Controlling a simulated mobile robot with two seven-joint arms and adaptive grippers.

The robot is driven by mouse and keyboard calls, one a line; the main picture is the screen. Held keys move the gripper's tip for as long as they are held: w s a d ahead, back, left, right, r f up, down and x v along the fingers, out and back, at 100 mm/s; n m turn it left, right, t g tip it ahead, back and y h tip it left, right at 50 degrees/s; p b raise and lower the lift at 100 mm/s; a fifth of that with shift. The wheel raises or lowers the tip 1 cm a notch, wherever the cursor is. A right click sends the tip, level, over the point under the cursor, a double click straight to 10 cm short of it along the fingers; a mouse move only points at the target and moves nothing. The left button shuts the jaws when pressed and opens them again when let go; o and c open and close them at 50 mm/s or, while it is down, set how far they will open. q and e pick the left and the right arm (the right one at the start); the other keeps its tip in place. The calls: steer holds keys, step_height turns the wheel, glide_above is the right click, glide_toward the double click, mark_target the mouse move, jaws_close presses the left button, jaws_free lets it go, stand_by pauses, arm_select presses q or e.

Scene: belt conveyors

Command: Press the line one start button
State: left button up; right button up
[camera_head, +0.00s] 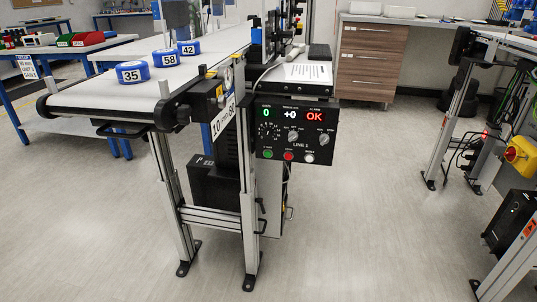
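The line 1 control panel (294,132) is a black box on the near right side of the conveyor, labelled "LINE 1". The green start button (268,154) is at its lower left. A red button (289,156) is beside it, and a white or grey button (309,157) is further right. Its displays read a green 0, a white +0 and a red OK, with knobs below. Neither of my grippers shows in the head view.
The line 1 conveyor belt (110,92) carries blue-and-white pucks marked 35 (132,72), 58 and 42. Its metal legs (247,215) stand on the floor. Another conveyor with a yellow switch box (520,155) stands right. The floor (375,220) between is clear.

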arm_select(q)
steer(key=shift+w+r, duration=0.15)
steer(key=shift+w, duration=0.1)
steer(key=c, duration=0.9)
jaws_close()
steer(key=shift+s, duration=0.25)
